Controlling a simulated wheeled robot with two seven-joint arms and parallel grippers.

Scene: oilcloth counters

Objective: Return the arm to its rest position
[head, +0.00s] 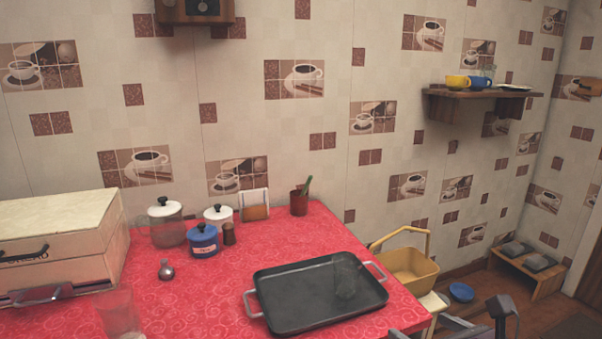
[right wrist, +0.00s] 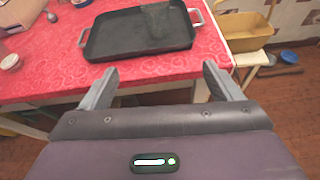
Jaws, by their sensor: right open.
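My right gripper (right wrist: 160,85) is open and empty in the right wrist view, its two fingers spread apart in front of the counter's edge. In the head view part of my right arm and gripper (head: 497,318) shows at the bottom right, off the counter. The red oilcloth counter (head: 205,290) carries a dark roasting pan (head: 310,300) with light handles. A clear glass (head: 345,276) stands in the pan, and it also shows in the right wrist view (right wrist: 157,22). My left gripper is in neither view.
A cream bread box (head: 60,235), a clear glass (head: 120,314), a small shaker (head: 166,269), a blue pot (head: 203,240) and white-lidded jars stand on the counter. A yellow basket (head: 410,272) sits on a stool to the right. Brown floor (right wrist: 290,95) is open beside it.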

